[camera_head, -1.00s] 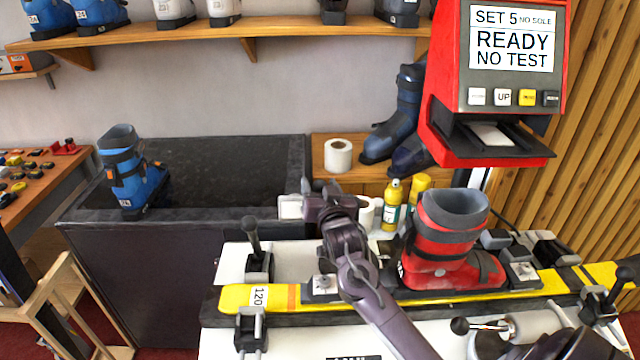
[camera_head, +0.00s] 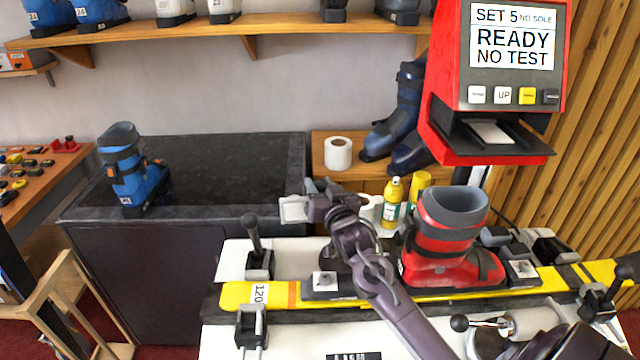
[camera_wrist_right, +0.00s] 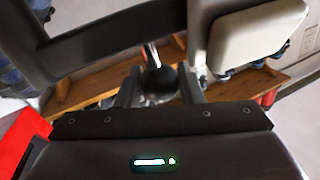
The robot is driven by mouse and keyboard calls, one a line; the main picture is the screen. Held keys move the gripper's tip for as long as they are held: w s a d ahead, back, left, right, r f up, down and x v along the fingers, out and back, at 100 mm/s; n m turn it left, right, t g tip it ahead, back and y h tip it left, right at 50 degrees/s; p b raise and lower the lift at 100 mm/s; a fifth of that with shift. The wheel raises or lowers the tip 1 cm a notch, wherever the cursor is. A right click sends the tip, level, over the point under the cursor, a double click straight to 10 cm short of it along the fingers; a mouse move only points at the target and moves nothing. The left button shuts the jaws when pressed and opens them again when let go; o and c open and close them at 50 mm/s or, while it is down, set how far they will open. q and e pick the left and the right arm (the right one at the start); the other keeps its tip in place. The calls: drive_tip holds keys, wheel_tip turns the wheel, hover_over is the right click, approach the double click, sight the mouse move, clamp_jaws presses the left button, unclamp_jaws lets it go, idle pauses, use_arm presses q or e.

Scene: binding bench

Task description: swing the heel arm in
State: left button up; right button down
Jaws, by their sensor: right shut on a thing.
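My right gripper (camera_head: 318,203) is at the left end of the red boot, above the yellow ski (camera_head: 270,295). In the right wrist view it is shut on a black ball knob (camera_wrist_right: 158,82) on a thin metal rod, which I take to be the heel arm's handle. A dark bar (camera_wrist_right: 110,40) and a pale pad (camera_wrist_right: 255,35) show beyond the fingers there. In the head view my arm hides most of the heel arm. The red boot (camera_head: 445,245) stands upright on the ski. My left gripper is not in view.
A red tester (camera_head: 440,110) with a READY screen stands behind the boot. Clamps with levers (camera_head: 252,240) hold the ski. Bottles (camera_head: 391,205) and a paper roll (camera_head: 338,154) stand behind. A dark counter (camera_head: 230,215) with a blue boot (camera_head: 130,170) is at the left.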

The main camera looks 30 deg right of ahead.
drive_tip(key=y, duration=0.1)
drive_tip(key=s+n+y+p, duration=0.1)
drive_tip(key=n+y, duration=0.1)
drive_tip(key=shift+s+a+r+t+y, duration=0.2)
drive_tip(key=shift+s+t+y, duration=0.1)
drive_tip(key=shift+s+y, duration=0.1)
drive_tip(key=shift+s+a+f+n+y+p, duration=0.15)
drive_tip(key=shift+s+n+y+p, duration=0.15)
drive_tip(key=shift+n+y, duration=0.45)
drive_tip(key=c, duration=1)
unclamp_jaws()
drive_tip(key=s+b, duration=0.2)
drive_tip(key=s, duration=0.5)
drive_tip(key=shift+s, duration=0.4)
